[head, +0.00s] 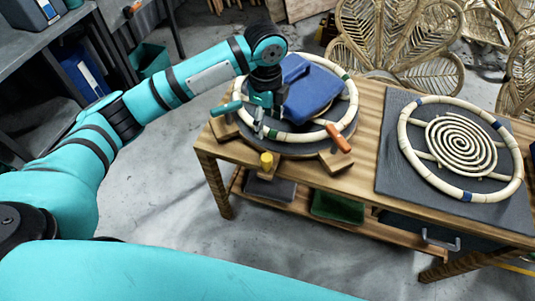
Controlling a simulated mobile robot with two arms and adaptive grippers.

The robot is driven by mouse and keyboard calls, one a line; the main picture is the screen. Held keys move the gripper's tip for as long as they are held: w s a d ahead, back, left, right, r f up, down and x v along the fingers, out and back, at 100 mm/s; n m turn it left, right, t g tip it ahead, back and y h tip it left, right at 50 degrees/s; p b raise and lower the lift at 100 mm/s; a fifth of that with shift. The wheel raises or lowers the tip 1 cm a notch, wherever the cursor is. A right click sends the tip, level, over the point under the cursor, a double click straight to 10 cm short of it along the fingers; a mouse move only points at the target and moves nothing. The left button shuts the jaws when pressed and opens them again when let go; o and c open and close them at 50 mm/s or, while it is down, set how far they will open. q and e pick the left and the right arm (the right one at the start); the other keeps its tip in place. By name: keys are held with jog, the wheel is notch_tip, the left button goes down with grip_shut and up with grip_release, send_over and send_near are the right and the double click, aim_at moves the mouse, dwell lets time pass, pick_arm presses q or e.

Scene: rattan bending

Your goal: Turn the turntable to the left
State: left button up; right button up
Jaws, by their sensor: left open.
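The turntable (318,145) is a dark round disc at the left end of the wooden bench, with a pale rattan ring (352,98) on top. An orange handle (339,138) stands at its front right, a teal handle (226,108) at its left, and a yellow knob (267,160) at its front. My left gripper (261,122) is open over the left front part of the ring, near the teal handle. I cannot tell whether it touches anything. A blue block-like thing (312,93) hides part of the turntable's middle. My right gripper is out of view.
A dark board (392,165) on the bench's right holds another rattan ring (411,157) with a spiral coil (461,146). Grey and green bins (337,207) sit on the lower shelf. Woven rattan chairs (395,42) stand behind. The floor at front left is clear.

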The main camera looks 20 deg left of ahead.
aim_at(266, 157)
pick_arm(q)
notch_tip(266, 157, down, 17)
jog(key=shift+s+f+p, duration=0.1)
jog(key=shift+p, duration=1.05)
grip_shut()
